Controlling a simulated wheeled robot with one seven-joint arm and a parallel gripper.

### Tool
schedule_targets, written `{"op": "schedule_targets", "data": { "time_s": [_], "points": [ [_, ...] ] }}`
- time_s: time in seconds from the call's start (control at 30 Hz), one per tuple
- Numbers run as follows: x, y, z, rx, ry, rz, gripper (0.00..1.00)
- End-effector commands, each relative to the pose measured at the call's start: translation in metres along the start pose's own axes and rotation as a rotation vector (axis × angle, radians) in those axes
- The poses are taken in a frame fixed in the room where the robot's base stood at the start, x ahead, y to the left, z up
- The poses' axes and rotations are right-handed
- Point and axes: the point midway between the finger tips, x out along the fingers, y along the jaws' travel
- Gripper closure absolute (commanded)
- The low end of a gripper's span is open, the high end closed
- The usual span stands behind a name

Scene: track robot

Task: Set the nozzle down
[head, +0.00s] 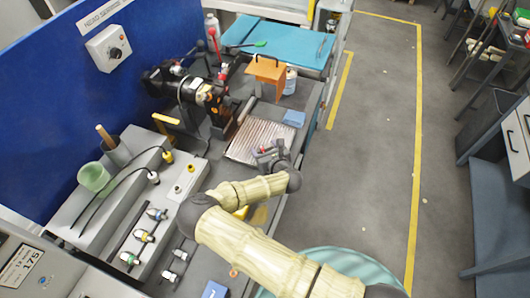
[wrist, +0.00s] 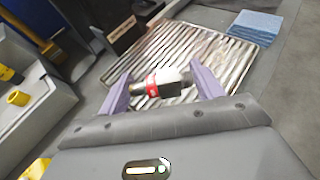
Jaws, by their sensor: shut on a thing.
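My gripper (head: 268,152) is over the near part of a ribbed metal tray (head: 250,143) on the bench. In the wrist view its two purple fingers (wrist: 160,76) are shut on the nozzle (wrist: 152,85), a small part with a red band, a pale section and dark ends. The nozzle lies crosswise between the fingers, in front of the ribbed tray (wrist: 208,46). I cannot tell whether it touches the tray. In the head view the nozzle is too small and covered to make out clearly.
A blue cloth (head: 294,118) lies right of the tray. A black machine (head: 190,88) stands behind left. An orange stand (head: 266,70) and a white bottle (head: 290,80) are behind. Several coloured nozzles (head: 145,236) sit in a grey rack at left.

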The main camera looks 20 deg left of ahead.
Motion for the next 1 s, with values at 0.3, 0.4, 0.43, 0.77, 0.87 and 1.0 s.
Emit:
{"op": "schedule_targets", "data": {
  "time_s": [0.3, 0.4, 0.43, 0.77, 0.87, 1.0],
  "points": [
    [0.002, 0.0, -0.005, 0.0, 0.002, 0.0, 0.62],
    [0.006, 0.0, -0.017, 0.001, 0.003, 0.0, 0.62],
    [0.008, 0.0, -0.021, 0.0, 0.003, 0.001, 0.62],
    [0.014, 0.0, -0.035, 0.001, -0.001, -0.001, 0.62],
    [0.015, 0.0, -0.036, 0.001, 0.0, -0.001, 0.62],
    [0.015, 0.0, -0.038, 0.001, 0.0, -0.001, 0.24]
  ]
}}
